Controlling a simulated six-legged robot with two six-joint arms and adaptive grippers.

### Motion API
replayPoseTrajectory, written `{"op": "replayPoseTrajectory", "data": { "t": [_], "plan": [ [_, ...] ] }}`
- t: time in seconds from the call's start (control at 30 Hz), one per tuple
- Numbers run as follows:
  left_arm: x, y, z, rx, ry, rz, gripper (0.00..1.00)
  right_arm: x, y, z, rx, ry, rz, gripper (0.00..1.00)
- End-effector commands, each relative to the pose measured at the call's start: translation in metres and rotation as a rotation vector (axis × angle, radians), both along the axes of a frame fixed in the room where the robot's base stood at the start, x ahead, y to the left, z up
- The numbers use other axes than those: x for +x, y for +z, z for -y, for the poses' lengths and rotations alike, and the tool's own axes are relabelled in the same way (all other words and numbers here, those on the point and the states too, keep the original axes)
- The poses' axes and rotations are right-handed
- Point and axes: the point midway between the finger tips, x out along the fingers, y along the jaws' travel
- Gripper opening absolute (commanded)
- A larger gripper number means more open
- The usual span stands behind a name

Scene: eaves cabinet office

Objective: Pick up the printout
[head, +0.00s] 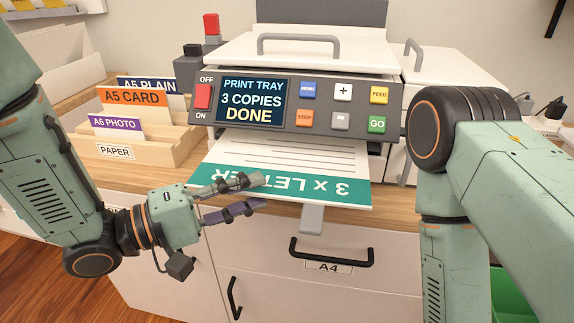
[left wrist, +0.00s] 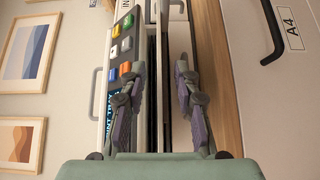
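The printout (head: 330,188) is a white stack with a green band reading "3 x LETTER" upside down. It sticks out of the printer's front slot, under the control panel. My left gripper (head: 262,191) is at its front left corner, fingers apart, one higher and one lower. The upper finger covers part of the green band. In the left wrist view the fingers (left wrist: 160,66) stand apart with a thin edge-on strip between them; I cannot tell contact. My right arm shows at the right, but its gripper is out of view.
The printer panel (head: 300,103) reads "PRINT TRAY 3 COPIES DONE". A grey tab (head: 312,219) sits below the printout, above the A4 drawer handle (head: 330,253). A wooden paper rack (head: 150,150) stands at the left. A green bin (head: 508,300) is low at the right.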

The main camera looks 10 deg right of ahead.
Motion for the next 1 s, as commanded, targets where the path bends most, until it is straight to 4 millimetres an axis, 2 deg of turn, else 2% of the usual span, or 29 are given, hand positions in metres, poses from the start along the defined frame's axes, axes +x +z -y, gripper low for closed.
{"op": "replayPoseTrajectory", "data": {
  "t": [0.2, 0.47, 0.83, 1.0],
  "plan": [
    [0.0047, -0.0003, 0.0127, 0.000, -0.001, 0.001, 0.31, 0.0001, -0.0049, 0.0000, 0.000, 0.000, 0.000, 0.37],
    [0.0054, 0.0007, 0.0137, -0.001, 0.001, 0.000, 0.31, 0.0001, -0.0046, 0.0000, 0.000, 0.000, 0.000, 0.37],
    [0.0052, 0.0004, 0.0135, -0.001, 0.000, 0.000, 0.01, 0.0002, -0.0046, 0.0000, 0.000, 0.000, 0.000, 0.37],
    [0.0052, 0.0004, 0.0135, -0.001, 0.001, 0.000, 0.00, 0.0002, -0.0046, 0.0000, 0.000, 0.000, 0.000, 0.37]
  ]
}}
